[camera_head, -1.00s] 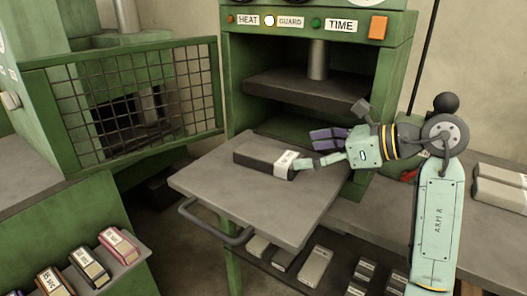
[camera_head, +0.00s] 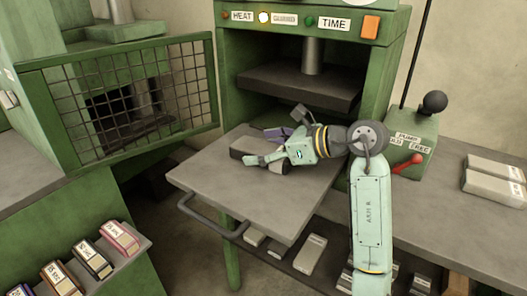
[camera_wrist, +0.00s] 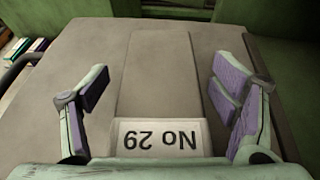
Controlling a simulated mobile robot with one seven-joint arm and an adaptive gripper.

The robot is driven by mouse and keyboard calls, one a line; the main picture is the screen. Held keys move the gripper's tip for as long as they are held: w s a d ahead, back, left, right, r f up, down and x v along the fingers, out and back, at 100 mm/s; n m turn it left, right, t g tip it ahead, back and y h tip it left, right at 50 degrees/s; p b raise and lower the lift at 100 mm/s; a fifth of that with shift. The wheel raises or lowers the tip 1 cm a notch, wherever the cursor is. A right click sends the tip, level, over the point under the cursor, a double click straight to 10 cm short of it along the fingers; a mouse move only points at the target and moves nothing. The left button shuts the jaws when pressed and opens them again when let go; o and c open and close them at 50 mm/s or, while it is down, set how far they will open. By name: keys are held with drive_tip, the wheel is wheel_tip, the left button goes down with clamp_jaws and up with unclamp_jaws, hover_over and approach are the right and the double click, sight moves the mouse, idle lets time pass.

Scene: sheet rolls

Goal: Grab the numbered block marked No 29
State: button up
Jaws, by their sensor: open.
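My gripper (camera_wrist: 162,85) is open, with one purple-padded finger on each side of the block and a gap to both. In the head view my gripper (camera_head: 262,147) is over the block (camera_head: 245,145) and hides much of it, including the label. I cannot tell how far the fingers reach down beside it.
The green press (camera_head: 230,75) stands behind the plate, its dark upper platen (camera_head: 300,87) above. A mesh guard (camera_head: 140,90) stands open at left. The pump box (camera_head: 410,140) with a red lever is at right. Several labelled blocks (camera_head: 90,258) sit on a rack at lower left.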

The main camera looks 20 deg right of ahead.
drive_tip(key=c, duration=1.6)
drive_tip(key=shift+s, duration=0.1)
